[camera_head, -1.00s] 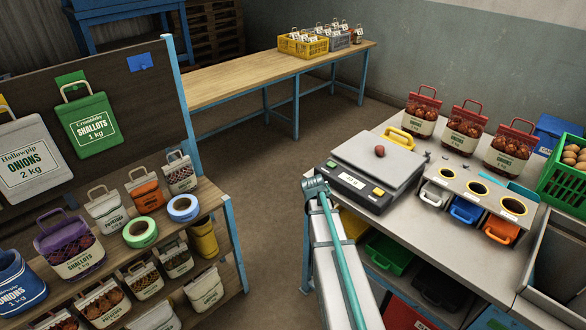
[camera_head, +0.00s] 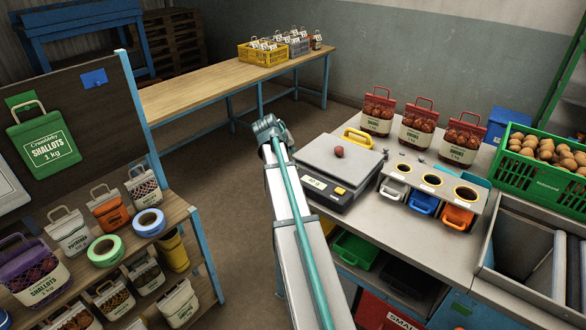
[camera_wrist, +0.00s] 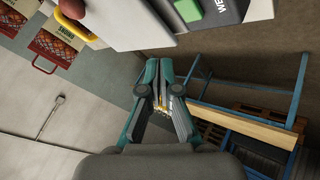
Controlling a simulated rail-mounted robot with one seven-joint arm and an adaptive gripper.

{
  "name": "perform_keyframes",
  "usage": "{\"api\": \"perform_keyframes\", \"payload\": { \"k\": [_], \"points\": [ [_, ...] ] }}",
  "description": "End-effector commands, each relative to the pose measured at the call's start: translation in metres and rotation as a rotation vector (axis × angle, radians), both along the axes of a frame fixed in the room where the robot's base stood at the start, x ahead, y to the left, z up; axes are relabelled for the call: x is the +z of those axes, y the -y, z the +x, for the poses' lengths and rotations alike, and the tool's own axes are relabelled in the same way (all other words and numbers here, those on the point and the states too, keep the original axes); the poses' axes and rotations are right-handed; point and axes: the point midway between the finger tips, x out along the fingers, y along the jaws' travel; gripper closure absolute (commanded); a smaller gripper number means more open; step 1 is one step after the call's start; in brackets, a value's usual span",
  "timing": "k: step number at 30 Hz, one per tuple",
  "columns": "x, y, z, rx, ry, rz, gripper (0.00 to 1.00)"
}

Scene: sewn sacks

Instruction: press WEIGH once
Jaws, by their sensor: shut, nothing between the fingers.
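The scale (camera_head: 338,165) stands at the left end of the grey bench, with a round red-brown onion (camera_head: 338,152) on its plate. My gripper (camera_wrist: 163,100) is shut and empty in the wrist view. It is apart from the scale, whose edge is at the top of that view, with a green patch (camera_wrist: 188,10) and cut-off lettering starting "WE" (camera_wrist: 222,5). In the head view my arm's end is left of the scale; the fingertips are not clear.
Three red onion sacks (camera_head: 417,125) stand behind the scale. To its right is a stand with round openings (camera_head: 432,180), then a green crate (camera_head: 545,165) of onions. A shelf (camera_head: 180,215) with sacks and tape is at left. Open floor lies between shelf and bench.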

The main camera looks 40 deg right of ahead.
Motion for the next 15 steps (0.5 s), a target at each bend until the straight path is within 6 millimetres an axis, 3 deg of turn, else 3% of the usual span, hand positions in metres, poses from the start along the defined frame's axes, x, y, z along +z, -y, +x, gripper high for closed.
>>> {"api": "perform_keyframes", "payload": {
  "k": [6,15],
  "points": [
    [0.026,0.013,0.005,-0.006,0.017,-0.041,1.0],
    [0.028,0.014,0.004,-0.007,0.018,-0.044,1.0]
  ]
}}
